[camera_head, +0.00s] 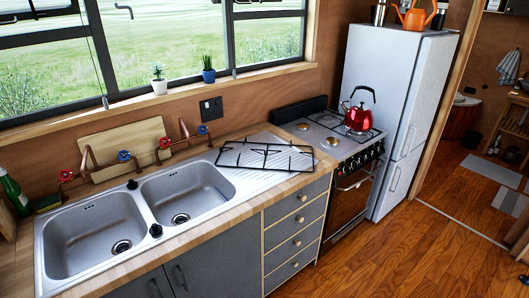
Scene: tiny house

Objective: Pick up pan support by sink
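The pan support (265,155) is a black wire grate. It lies flat on the ribbed drainboard to the right of the sink (143,213), and its right end reaches toward the stove. The sink is steel with two empty basins. I cannot make out my gripper in this view, so its place relative to the pan support does not show.
A stove (330,137) with a red kettle (357,117) stands right of the counter, beside a white fridge (401,110). Taps with red and blue handles rise behind the sink. A cutting board (128,146) leans on the wall. The wooden floor (400,250) in front is clear.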

